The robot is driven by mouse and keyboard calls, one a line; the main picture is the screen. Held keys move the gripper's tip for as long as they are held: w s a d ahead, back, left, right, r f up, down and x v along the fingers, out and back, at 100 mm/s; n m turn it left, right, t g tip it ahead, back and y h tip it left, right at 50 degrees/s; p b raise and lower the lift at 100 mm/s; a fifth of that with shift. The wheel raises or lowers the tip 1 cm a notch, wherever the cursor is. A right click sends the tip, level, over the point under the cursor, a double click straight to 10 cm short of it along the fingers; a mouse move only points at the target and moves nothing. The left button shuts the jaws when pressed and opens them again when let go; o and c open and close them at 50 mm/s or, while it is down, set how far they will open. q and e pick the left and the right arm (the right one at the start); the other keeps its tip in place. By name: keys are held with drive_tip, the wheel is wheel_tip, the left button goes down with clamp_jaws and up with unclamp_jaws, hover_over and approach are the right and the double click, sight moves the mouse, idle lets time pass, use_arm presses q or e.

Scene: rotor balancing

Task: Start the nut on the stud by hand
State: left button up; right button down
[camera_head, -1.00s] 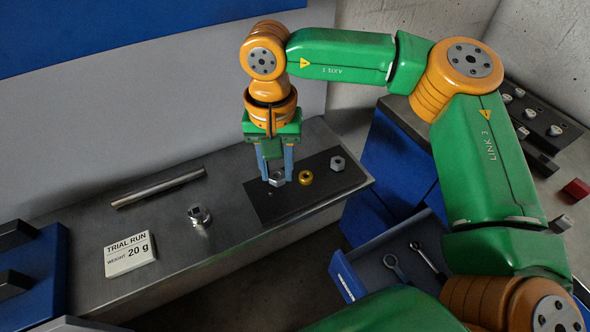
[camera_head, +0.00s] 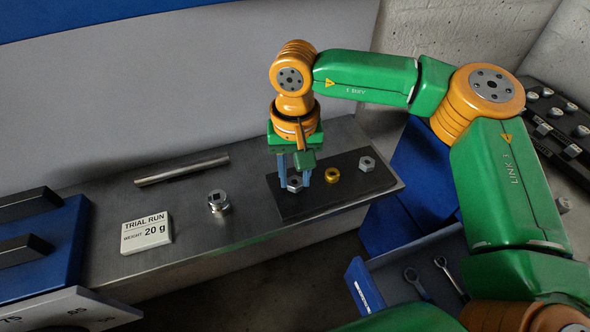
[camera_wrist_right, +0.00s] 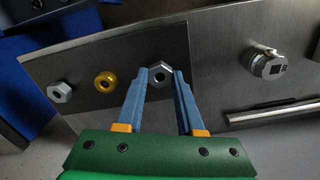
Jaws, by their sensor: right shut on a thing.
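My right gripper (camera_head: 294,183) points down over the dark mat (camera_head: 318,206) on the bench. It is shut on a silver hex nut (camera_head: 294,185), held between its blue fingertips. The right wrist view shows the nut (camera_wrist_right: 160,75) between the fingertips (camera_wrist_right: 161,71). I cannot tell whether the nut touches the mat. A gold nut (camera_head: 332,175) and another silver nut (camera_head: 367,164) lie on the mat to the right in the head view. I cannot make out the stud in any view. My left gripper is not in view.
A numbered plate (camera_head: 72,311) and a blue block (camera_head: 62,250) are at lower left. An open drawer (camera_head: 384,282) holds wrenches.

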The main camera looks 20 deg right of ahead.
drive_tip(key=n, duration=0.3)
drive_tip(key=shift+r, duration=0.2)
drive_tip(key=shift+f+n, duration=0.15)
drive_tip(key=shift+n, duration=1.05)
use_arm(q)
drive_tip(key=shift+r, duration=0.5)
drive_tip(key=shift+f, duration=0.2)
use_arm(e)
drive_tip(key=shift+f, duration=0.15)
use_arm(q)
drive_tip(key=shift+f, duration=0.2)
use_arm(e)
drive_tip(key=shift+f, duration=0.2)
